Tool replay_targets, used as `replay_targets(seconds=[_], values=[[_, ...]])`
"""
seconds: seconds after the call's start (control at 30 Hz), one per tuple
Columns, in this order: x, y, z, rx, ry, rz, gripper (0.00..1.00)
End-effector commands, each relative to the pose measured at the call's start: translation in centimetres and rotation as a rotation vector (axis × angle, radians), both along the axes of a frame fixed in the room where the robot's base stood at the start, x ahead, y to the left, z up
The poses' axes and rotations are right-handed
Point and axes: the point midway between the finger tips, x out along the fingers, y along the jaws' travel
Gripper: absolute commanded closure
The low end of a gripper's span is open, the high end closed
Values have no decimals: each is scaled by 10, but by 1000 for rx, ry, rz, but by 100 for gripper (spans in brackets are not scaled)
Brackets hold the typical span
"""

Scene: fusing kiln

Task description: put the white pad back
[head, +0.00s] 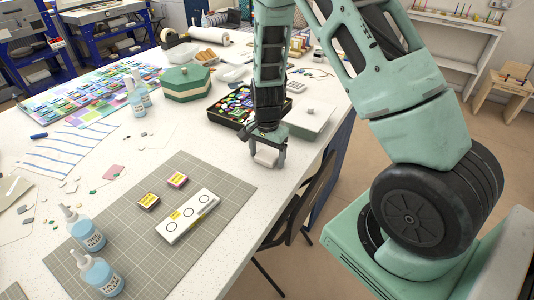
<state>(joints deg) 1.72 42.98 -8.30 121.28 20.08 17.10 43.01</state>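My gripper (267,153) points down over the white table, near its right edge and beyond the grey cutting mat. A small white pad (266,157) is between its two fingers, which appear to touch it on both sides. I cannot tell whether the pad's underside touches the table. A flat white holder (188,215) with a row of ring outlines and a yellow label lies on the grey cutting mat (120,235).
A green hexagonal box (187,82) stands farther back. Blue-labelled bottles (84,229) stand at the left front. A dark chair (300,205) is at the table's right edge.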

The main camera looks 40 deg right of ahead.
Motion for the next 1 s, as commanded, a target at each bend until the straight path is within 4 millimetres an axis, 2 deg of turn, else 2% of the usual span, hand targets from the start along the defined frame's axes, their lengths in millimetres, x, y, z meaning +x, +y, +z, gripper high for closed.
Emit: replay_targets(seconds=[0.27, 0.37, 0.7, 0.93, 1.0], values=[[1, 0, 9, -1, -4, 1, 19], [1, 0, 23, -1, -6, 1, 19], [1, 0, 92, -1, -7, 2, 19], [1, 1, 119, 1, -3, 3, 19], [-1, 9, 124, 7, -3, 35, 19]])
